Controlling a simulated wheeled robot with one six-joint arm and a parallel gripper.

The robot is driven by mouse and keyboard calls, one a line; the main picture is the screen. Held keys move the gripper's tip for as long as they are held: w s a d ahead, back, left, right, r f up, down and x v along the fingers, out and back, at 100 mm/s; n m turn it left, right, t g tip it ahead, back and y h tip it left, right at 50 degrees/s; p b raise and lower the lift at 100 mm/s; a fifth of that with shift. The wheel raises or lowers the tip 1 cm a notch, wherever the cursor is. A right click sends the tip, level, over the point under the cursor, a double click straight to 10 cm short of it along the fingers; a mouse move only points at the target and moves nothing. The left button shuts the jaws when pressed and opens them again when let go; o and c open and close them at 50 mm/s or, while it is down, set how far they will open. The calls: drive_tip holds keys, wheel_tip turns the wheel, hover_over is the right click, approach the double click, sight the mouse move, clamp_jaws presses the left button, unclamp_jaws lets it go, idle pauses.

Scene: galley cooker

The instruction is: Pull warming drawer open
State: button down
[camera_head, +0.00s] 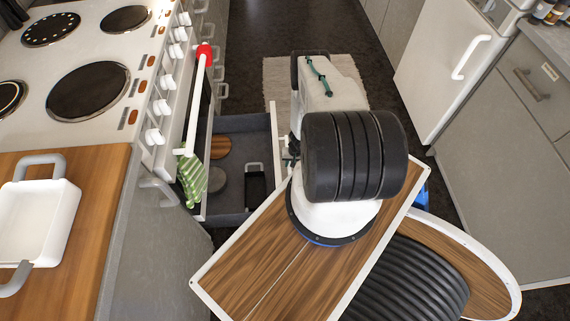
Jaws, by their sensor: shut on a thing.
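The warming drawer (240,128) is low on the cooker (150,110) and stands well out from it, its dark interior showing. Inside lie a round wooden piece (219,147), a round grey piece (217,181) and a dark pan-like thing with a light handle (256,185). My gripper (288,152) is at the drawer's white front edge, shut on its handle. My arm covers most of the grip and part of the drawer front, so the fingertips and the handle are largely hidden.
A white oven bar with a red end (198,100) carries a green striped cloth (193,178) beside the drawer. A wooden counter (95,210) holds a white dish (38,220). A white fridge (450,70) and cabinets line the right. A pale mat (277,80) lies on the aisle floor.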

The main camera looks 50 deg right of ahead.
drive_tip(key=shift+d, duration=0.1)
drive_tip(key=c, duration=1.3)
unclamp_jaws()
drive_tip(key=shift+r, duration=0.15)
drive_tip(key=r, duration=0.5)
drive_tip(key=s+d+r, duration=0.1)
drive_tip(key=r, duration=0.1)
drive_tip(key=shift+r, duration=0.25)
